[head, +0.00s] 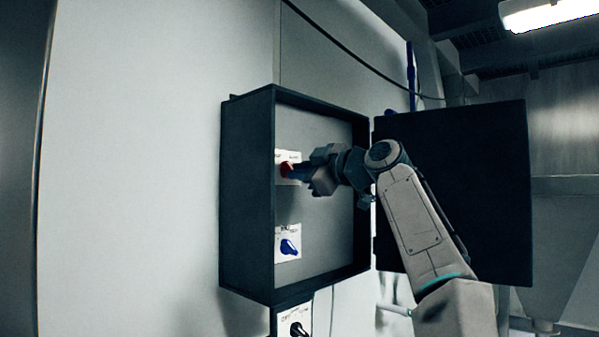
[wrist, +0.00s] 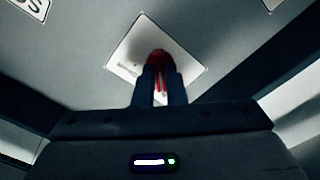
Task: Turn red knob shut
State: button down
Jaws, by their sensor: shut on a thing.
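The red knob (head: 286,170) sits on a white label plate (head: 293,156) on the back panel inside a dark wall cabinet (head: 248,190). My gripper (head: 303,173) reaches into the cabinet from the right and is shut on the red knob. In the wrist view the red knob (wrist: 159,62) shows between the two dark fingers (wrist: 160,85), with the white plate (wrist: 124,52) behind it. The plate looks tilted in that view. The fingers hide most of the knob, so its exact turn position cannot be told.
A blue knob (head: 289,246) on its own white plate sits lower in the cabinet. A black knob (head: 298,329) is below the cabinet. The open cabinet door (head: 490,190) stands right, behind my arm. The wall to the left is clear.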

dwell(0.4)
jog(key=c, duration=1.5)
grip_release()
jog(key=b+v, duration=0.5)
jog(key=v, duration=0.8)
jog(key=shift+s+d, duration=0.25)
jog(key=shift+d, duration=0.05)
